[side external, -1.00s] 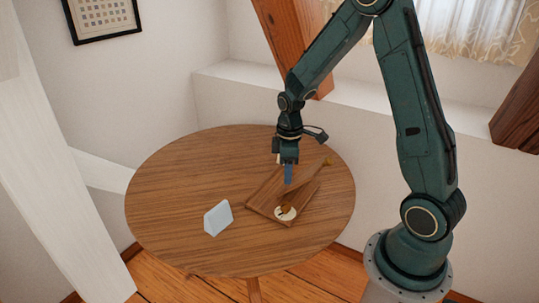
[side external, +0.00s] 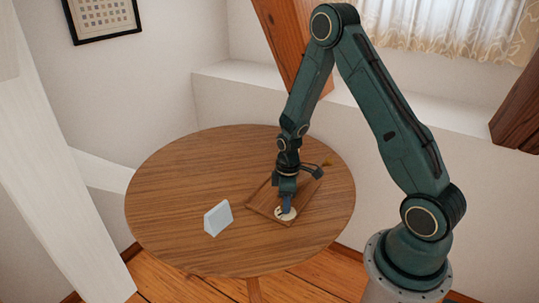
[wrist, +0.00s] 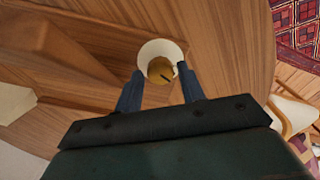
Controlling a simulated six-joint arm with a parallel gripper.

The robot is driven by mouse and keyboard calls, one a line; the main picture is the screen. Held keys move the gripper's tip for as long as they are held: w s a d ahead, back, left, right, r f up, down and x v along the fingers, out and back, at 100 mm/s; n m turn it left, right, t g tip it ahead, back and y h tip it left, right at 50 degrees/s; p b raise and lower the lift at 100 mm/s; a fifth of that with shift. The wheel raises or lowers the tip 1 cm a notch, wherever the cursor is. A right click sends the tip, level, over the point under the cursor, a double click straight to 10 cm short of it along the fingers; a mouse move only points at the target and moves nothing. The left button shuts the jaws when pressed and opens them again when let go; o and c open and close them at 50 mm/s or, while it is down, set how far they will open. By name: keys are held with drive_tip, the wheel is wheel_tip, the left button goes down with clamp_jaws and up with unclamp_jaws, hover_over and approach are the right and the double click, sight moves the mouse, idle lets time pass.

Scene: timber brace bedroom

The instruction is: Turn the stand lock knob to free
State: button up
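The stand (side external: 262,210) is a wooden base lying on the round table, with a raised wooden part on it. The lock knob (wrist: 161,70) is brass-coloured with a dark mark, on a round cream dial (wrist: 150,48) at the stand's near end. The dial also shows in the side view (side external: 285,214). My gripper (wrist: 159,84) points down over the dial. Its two blue fingers are apart, one on each side of the knob, with visible gaps in the wrist view. In the side view the fingers hide most of the knob. Contact with the dial cannot be told.
A pale blue-white wedge-shaped block (side external: 218,218) stands on the round wooden table (side external: 175,190), left of the stand. The table's left half is otherwise clear. A timber brace (side external: 290,50) and a white wall ledge (side external: 235,85) are behind.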

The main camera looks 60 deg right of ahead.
drive_tip(key=shift+f, duration=0.35)
drive_tip(key=c, duration=0.7)
drive_tip(key=shift+m, duration=2.3)
